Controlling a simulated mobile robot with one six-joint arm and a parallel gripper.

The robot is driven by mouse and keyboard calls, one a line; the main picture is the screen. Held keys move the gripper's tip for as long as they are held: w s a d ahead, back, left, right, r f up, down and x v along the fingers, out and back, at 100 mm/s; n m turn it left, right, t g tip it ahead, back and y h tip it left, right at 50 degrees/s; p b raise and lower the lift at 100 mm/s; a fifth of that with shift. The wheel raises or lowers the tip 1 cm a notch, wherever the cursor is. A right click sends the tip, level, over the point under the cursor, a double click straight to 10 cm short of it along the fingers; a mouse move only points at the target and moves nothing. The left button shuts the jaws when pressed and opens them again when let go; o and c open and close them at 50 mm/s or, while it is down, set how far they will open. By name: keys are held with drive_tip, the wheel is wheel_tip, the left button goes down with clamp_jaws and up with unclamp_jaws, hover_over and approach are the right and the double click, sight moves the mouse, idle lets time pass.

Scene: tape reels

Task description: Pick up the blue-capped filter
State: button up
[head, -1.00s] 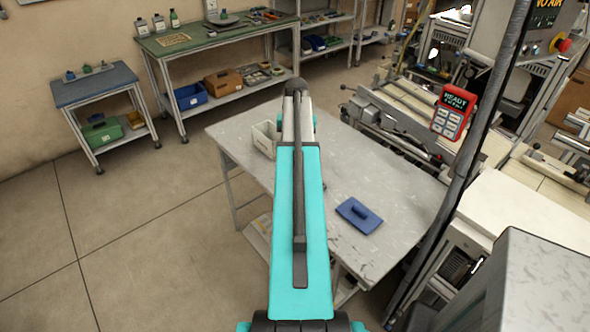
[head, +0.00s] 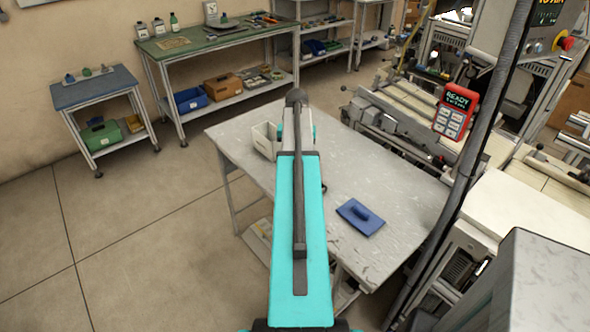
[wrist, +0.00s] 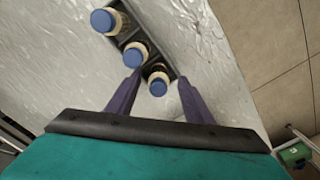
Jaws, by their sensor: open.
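In the wrist view, several cylindrical filters with blue caps and pale bodies stand in a row in a dark grey holder (wrist: 171,61) on a scuffed grey table. One blue-capped filter (wrist: 158,86) is nearest my gripper, one (wrist: 134,55) is in the middle, and one (wrist: 103,20) is farthest, at upper left. My gripper (wrist: 160,80) is open, its two purple fingers apart. The nearest cap appears between the fingertips, the middle one by the left fingertip. I cannot tell whether anything touches. In the head view, my arm hides the gripper and filters.
A dark post (head: 470,150) with a red handset (head: 456,110) stands at right. Clear floor lies left.

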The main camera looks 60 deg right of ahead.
drive_tip(key=c, duration=1.1)
drive_tip(key=shift+r, duration=0.15)
drive_tip(key=shift+r+b, duration=1.3)
drive_tip(key=shift+r, duration=3.55)
